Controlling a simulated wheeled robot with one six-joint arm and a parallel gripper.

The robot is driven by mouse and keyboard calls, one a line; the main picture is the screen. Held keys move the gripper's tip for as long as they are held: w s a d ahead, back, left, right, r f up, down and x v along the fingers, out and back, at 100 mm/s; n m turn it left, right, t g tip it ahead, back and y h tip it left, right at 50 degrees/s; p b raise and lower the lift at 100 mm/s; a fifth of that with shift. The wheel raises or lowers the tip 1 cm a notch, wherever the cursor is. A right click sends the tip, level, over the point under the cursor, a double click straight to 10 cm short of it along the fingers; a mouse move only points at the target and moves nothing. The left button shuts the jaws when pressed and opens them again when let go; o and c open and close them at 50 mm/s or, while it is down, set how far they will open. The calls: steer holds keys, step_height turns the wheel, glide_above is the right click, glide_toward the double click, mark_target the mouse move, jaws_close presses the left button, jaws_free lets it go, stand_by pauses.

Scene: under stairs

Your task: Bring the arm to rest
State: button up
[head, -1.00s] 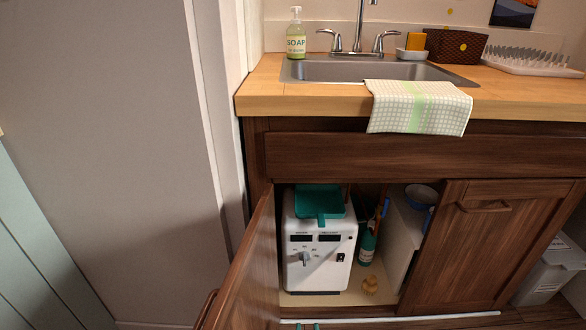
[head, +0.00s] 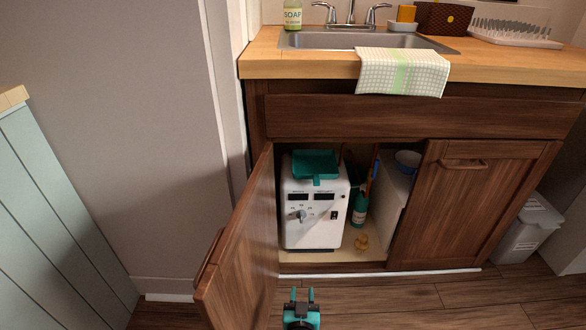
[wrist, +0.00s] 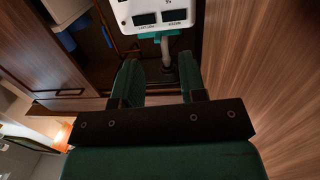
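My gripper (head: 300,296) shows at the bottom middle of the head view, in front of the open cabinet under the sink. Its two green fingers stand apart with nothing between them. In the wrist view, my gripper (wrist: 159,80) is open and empty. Past the fingertips, the white machine (wrist: 165,8) shows at the top of that view, upside down. In the head view, the white machine (head: 313,222) stands inside the cabinet, beyond my gripper and apart from it. A teal dustpan-like piece (head: 315,164) lies on its top. The rest of my arm is mostly hidden.
The cabinet's left door (head: 243,245) is swung open, just left of my gripper. Its right door (head: 468,205) is shut. The wooden floor (head: 400,300) right of my gripper is clear.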

steer(key=w+d+r+m+g+h, duration=0.1)
steer(key=w+d+r+g+h, duration=0.15)
steer(key=w+r, duration=0.45)
steer(key=w+d+r+m+g+h, duration=0.1)
steer(key=w+d+r+g, duration=0.1)
steer(key=w+r+g, duration=0.35)
steer(key=s+d+r+g, duration=0.1)
steer(key=d+r+g, duration=0.2)
steer(key=d+r, duration=1.35)
steer(key=s+d+r+n+g+y, duration=0.1)
steer(key=s+d+r+y, duration=0.1)
steer(key=s+r, duration=0.45)
steer(key=s+d+r+n+g+y, duration=0.1)
steer(key=s+d+r, duration=0.15)
steer(key=s, duration=0.65)
steer(key=s+d+r+g+y, duration=0.1)
steer(key=s+r+g+y, duration=0.1)
steer(key=s+r, duration=0.45)
steer(key=s+a+r+n+g+y, duration=0.1)
steer(key=s+a+r+n+y, duration=0.2)
steer(key=s+a, duration=0.35)
steer(key=s+a+r+n+g+y, duration=0.1)
steer(key=s+a+r+n, duration=0.25)
steer(key=s+a, duration=0.35)
step_height(320, 180, up, 25)
steer(key=n+p, duration=0.1)
steer(key=p, duration=2.4)
steer(key=shift+w+a, duration=0.4)
steer(key=shift+w, duration=0.05)
steer(key=shift+f, duration=0.15)
